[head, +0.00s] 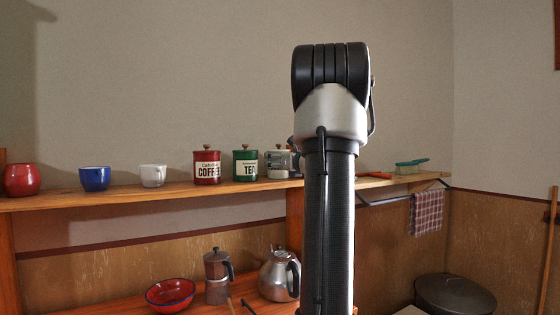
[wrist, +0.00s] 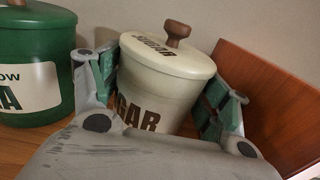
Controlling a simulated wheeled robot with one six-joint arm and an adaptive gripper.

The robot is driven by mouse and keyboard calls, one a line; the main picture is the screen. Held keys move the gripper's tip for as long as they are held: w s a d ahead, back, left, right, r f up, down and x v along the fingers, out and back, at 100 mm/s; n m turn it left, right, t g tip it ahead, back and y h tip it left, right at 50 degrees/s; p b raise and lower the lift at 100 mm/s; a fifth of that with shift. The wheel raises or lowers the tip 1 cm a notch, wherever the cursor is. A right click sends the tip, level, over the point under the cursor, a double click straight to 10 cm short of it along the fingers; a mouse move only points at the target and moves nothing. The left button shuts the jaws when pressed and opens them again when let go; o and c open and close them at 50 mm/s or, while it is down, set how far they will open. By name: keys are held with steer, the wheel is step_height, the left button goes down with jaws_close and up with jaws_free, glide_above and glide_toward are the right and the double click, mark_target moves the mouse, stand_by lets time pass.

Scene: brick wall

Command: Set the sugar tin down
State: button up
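The sugar tin (wrist: 160,85) is cream, with a pale lid, a brown wooden knob and dark lettering. In the wrist view it stands between the two fingers of my gripper (wrist: 165,88), whose green pads lie against its sides. It looks tilted in that picture, with its lower part hidden behind the gripper. I cannot tell whether its base touches the shelf. The tea tin also shows left in the wrist view (wrist: 35,70).
The wooden shelf (head: 120,197) carries a red pot (head: 22,180), a blue mug (head: 95,179), a white mug (head: 153,176) and a red coffee tin (head: 207,168). A brown wooden board (wrist: 275,105) rises close to the right finger. A moka pot (head: 217,278) and kettle (head: 279,275) stand below.

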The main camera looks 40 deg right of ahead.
steer(key=shift+o, duration=1)
